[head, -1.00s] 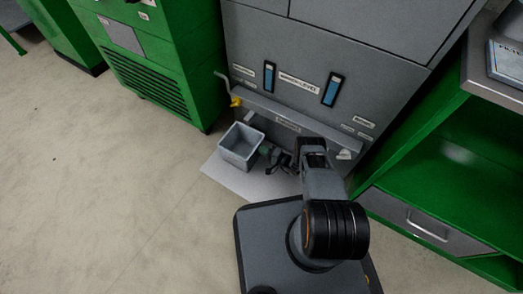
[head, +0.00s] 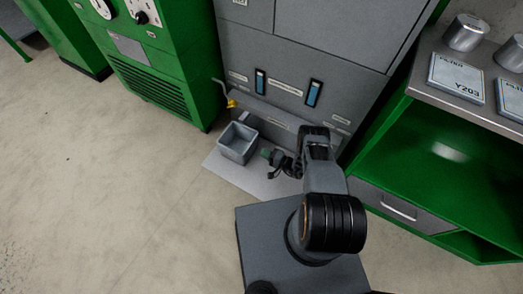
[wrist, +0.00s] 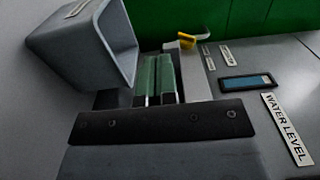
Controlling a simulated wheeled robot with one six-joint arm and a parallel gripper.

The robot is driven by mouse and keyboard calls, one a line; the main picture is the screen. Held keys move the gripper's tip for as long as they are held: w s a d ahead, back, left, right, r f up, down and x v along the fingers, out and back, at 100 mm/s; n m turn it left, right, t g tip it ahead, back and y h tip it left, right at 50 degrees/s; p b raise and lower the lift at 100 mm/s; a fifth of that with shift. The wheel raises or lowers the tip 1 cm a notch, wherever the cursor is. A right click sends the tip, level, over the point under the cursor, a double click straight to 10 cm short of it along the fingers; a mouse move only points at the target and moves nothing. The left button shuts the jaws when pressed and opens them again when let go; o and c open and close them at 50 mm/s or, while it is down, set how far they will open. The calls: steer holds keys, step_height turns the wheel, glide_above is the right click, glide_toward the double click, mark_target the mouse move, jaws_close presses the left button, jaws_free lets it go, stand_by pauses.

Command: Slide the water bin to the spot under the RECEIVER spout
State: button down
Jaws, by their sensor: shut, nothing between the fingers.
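The water bin (head: 250,151) is an open grey box, standing upright on the pale mat at the foot of the grey cabinet. It also shows at upper left in the wrist view (wrist: 119,40). My gripper (head: 267,154) is low, just right of the bin, pointing left toward it. Its green fingers (wrist: 157,78) are shut and empty; the bin is outside them, and I cannot tell if they touch it. A small spout (head: 244,117) shows by the yellow valve handle (head: 232,103), above and behind the bin. I cannot read which spout is RECEIVER; my arm hides part of the cabinet's right side.
The pale mat (head: 222,172) reaches from under the bin to my base. The grey cabinet (head: 290,50) closes off the back. A green machine (head: 165,70) stands at left, and a green bench (head: 430,150) at right. The floor at front left is clear.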

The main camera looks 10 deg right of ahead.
steer(key=shift+s+r, duration=0.25)
steer(key=shift+s, duration=0.25)
steer(key=shift+s+r, duration=0.25)
steer(key=shift+s, duration=0.25)
steer(key=shift+a+f, duration=0.1)
steer(key=shift+a, duration=0.05)
